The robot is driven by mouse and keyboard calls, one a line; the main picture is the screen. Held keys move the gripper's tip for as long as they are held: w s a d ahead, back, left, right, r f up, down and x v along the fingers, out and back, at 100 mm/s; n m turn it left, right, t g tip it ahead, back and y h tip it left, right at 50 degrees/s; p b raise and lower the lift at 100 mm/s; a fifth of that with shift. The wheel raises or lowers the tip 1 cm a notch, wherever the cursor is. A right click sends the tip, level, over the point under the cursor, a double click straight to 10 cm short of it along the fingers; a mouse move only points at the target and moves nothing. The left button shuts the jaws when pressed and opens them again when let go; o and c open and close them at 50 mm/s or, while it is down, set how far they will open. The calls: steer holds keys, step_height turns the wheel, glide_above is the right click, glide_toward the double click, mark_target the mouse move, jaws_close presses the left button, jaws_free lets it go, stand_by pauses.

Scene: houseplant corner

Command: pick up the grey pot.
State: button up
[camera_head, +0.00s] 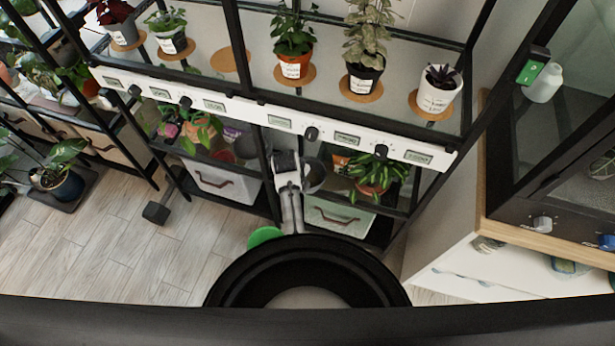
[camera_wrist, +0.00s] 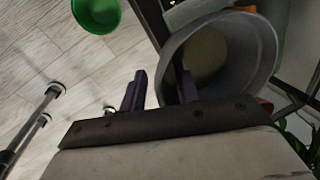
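The grey pot (camera_wrist: 248,52) is large at the right of the wrist view, tilted in the picture with its open mouth facing the camera. It appears empty, with a paler bottom. My gripper (camera_wrist: 160,72) is open, its two dark fingers apart. The right finger overlaps the pot's mouth and the left finger is outside it, so the near rim lies between them. A gap shows between the left finger and the pot; contact on the right cannot be told. In the head view the grey pot (camera_head: 317,176) stands on the lower shelf, just right of my gripper (camera_head: 286,163).
A green round container (camera_head: 265,236) is on the floor below the shelf, left of my arm. A potted leafy plant (camera_head: 372,172) stands right of the grey pot. Black shelf posts and a white labelled rail (camera_head: 235,108) are close by. Storage bins (camera_head: 338,218) sit underneath.

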steer(key=shift+f, duration=0.1)
steer(key=shift+c, duration=0.3)
jaws_close()
